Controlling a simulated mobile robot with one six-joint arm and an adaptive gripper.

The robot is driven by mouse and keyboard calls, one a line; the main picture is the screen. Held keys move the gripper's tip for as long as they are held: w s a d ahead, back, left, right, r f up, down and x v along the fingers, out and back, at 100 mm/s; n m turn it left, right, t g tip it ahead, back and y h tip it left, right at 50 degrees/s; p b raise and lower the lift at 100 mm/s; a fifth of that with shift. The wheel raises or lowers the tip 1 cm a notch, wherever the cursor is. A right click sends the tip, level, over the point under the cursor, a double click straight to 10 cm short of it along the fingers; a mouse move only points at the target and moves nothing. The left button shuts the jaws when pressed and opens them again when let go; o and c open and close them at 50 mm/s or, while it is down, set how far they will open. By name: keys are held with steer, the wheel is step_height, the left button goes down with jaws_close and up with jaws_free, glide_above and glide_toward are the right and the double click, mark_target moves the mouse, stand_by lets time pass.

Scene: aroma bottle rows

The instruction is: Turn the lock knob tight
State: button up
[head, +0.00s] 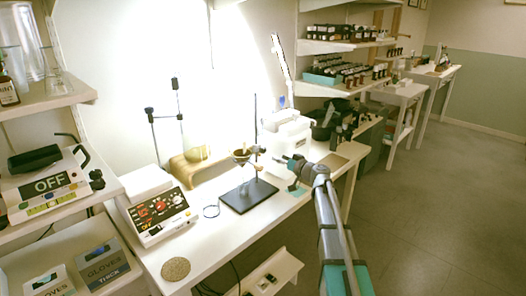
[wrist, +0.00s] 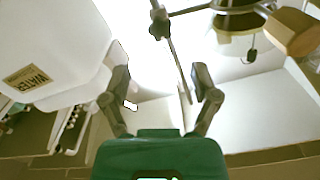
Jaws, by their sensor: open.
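A dark metal stand with a flat black base (head: 249,196) and a thin upright rod (head: 255,120) stands on the white bench. A clamp with what looks like the lock knob (wrist: 160,25) sits on the rod; it is small in the head view (head: 258,150). A ring arm from it holds a round bowl (head: 242,154), seen from below in the wrist view (wrist: 238,20). My gripper (head: 287,163) is just right of the stand, apart from the clamp. Its fingers (wrist: 163,92) are spread and empty, with the rod showing between them and the clamp beyond their tips.
A white container labelled WATER (wrist: 55,45) is close beside my left finger; it stands behind my gripper in the head view (head: 287,133).

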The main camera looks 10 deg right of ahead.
mark_target(264, 150)
steer(key=x, duration=1)
steer(key=shift+c, duration=0.3)
jaws_close()
